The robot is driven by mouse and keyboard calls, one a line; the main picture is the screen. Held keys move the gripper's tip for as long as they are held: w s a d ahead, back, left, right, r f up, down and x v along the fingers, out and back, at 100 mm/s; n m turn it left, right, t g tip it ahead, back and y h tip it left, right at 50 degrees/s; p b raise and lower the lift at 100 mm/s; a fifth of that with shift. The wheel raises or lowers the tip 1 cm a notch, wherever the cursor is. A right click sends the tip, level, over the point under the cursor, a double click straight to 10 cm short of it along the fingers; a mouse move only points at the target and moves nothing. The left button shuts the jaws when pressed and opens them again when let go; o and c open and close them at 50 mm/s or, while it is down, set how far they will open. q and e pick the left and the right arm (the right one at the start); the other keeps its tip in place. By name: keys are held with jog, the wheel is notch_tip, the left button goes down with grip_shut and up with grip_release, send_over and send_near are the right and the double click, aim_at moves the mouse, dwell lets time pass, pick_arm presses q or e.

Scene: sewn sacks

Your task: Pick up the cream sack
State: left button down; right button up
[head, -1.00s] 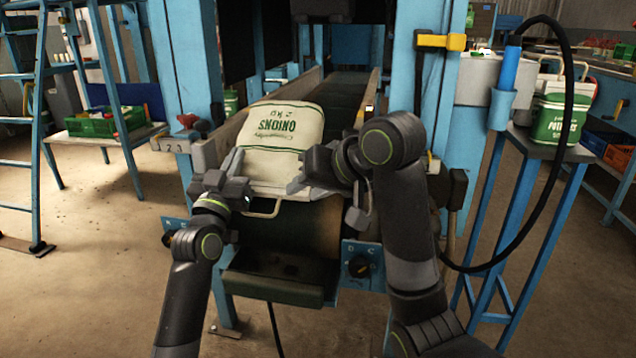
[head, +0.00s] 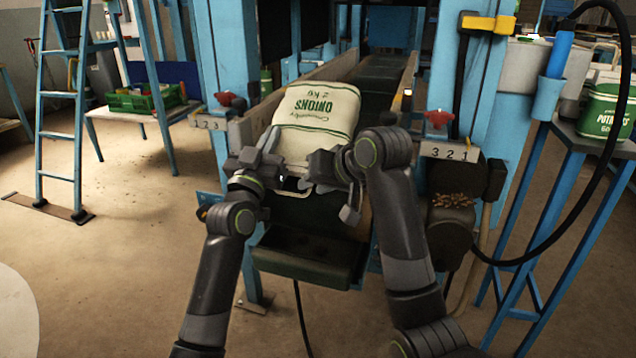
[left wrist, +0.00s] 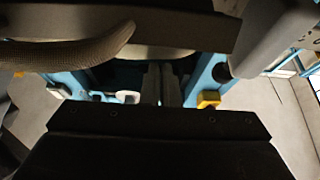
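The cream sack (head: 317,122), printed with green "ONIONS 2 KG" lettering upside down to me, lies on the near end of a sloping conveyor (head: 380,80). A pale loop at its near edge is partly hidden. My left gripper (head: 267,142) is at the sack's near left side; whether it touches is unclear. In the left wrist view its two grey fingers (left wrist: 161,85) are close together with nothing visible between them. My right gripper (head: 330,198) is open in front of the sack's near right corner, with its fingers apart and nothing seen between them.
Blue posts (head: 234,60) flank the conveyor. A dark tray (head: 305,262) juts out below its near end. A green crate (head: 147,98) is on a bench at left, beside a blue ladder (head: 60,100). Floor at left is open.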

pick_arm(q)
jog(key=shift+w+f, duration=0.1)
jog(key=shift+f, duration=0.4)
pick_arm(e)
grip_shut()
dwell(0.6)
pick_arm(q)
jog(key=shift+r, duration=0.75)
jog(key=v, duration=1.2)
jog(key=shift+r, duration=0.1)
